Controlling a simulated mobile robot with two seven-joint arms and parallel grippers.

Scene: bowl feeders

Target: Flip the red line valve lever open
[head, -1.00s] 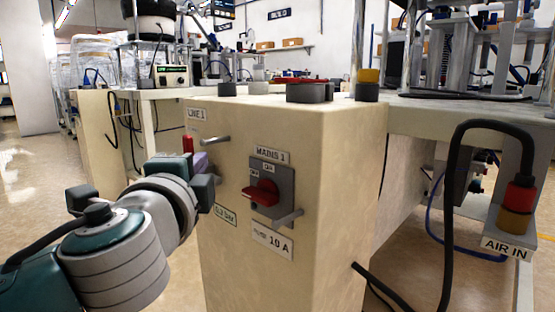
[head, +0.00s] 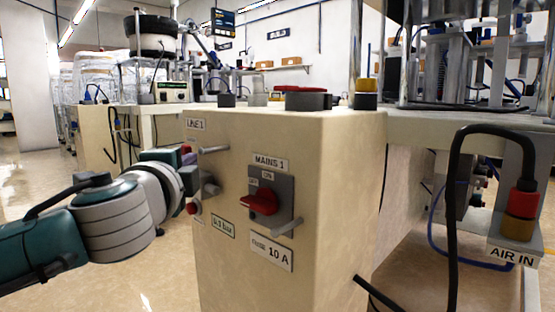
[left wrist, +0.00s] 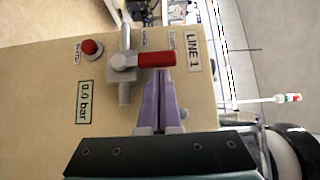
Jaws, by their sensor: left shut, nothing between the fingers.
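The red line valve lever (left wrist: 157,59) shows in the left wrist view. It sticks out from the grey valve body (left wrist: 122,62) toward the LINE 1 label (left wrist: 194,50), crosswise to the short grey pipe. In the head view only a small red bit of the lever (head: 186,148) shows behind my gripper. My left gripper (left wrist: 160,78) has purple fingers, shut and empty. Its tips are right at the lever's side; I cannot tell whether they touch it. In the head view the left gripper (head: 190,159) is at the panel's left edge. My right gripper is not in view.
The cream cabinet (head: 340,200) carries a red MAINS 1 switch (head: 260,201) and a grey stub handle (head: 288,228). A black hose runs to the AIR IN fitting (head: 521,210) at the right.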

